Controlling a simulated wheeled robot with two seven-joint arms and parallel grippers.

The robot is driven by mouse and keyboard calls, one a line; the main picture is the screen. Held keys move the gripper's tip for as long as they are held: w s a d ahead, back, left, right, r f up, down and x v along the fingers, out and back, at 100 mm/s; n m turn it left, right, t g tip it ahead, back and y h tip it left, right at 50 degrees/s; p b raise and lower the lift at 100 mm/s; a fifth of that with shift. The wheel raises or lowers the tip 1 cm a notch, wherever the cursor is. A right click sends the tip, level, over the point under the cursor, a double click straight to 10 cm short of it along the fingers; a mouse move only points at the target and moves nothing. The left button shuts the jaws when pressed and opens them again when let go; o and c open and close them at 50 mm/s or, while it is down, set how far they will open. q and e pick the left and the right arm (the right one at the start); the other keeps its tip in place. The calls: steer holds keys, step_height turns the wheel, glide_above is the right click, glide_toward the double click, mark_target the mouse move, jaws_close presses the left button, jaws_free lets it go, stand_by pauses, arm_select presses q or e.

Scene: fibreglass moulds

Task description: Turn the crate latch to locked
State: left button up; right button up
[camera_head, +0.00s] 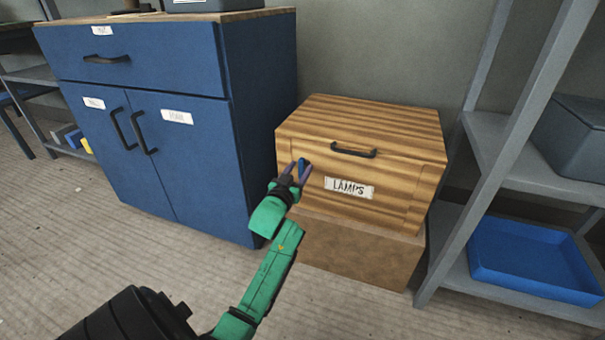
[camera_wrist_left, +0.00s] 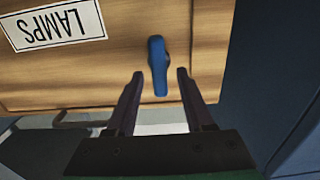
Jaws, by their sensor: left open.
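The wooden crate (camera_head: 395,190) has a dark handle (camera_head: 353,151) and a LAMPS label on its front. It sits on a brown box. The blue latch (camera_head: 302,166) is on the crate's front, left of the label, and shows whole in the left wrist view (camera_wrist_left: 158,65), where its long side runs up and down the picture. My left gripper (camera_head: 296,172) is at the latch in the head view. In the left wrist view my left gripper (camera_wrist_left: 158,75) is open, its fingers apart on either side of the latch's lower end, with gaps showing. My right gripper is not in view.
A blue cabinet (camera_head: 190,170) with a drawer and two doors stands close on the left. A grey shelf (camera_head: 500,160) with a blue tray (camera_head: 530,262) stands on the right. The floor (camera_head: 150,270) in front is clear.

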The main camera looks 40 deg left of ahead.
arm_select(q)
steer(key=shift+x, duration=0.95)
jaws_close()
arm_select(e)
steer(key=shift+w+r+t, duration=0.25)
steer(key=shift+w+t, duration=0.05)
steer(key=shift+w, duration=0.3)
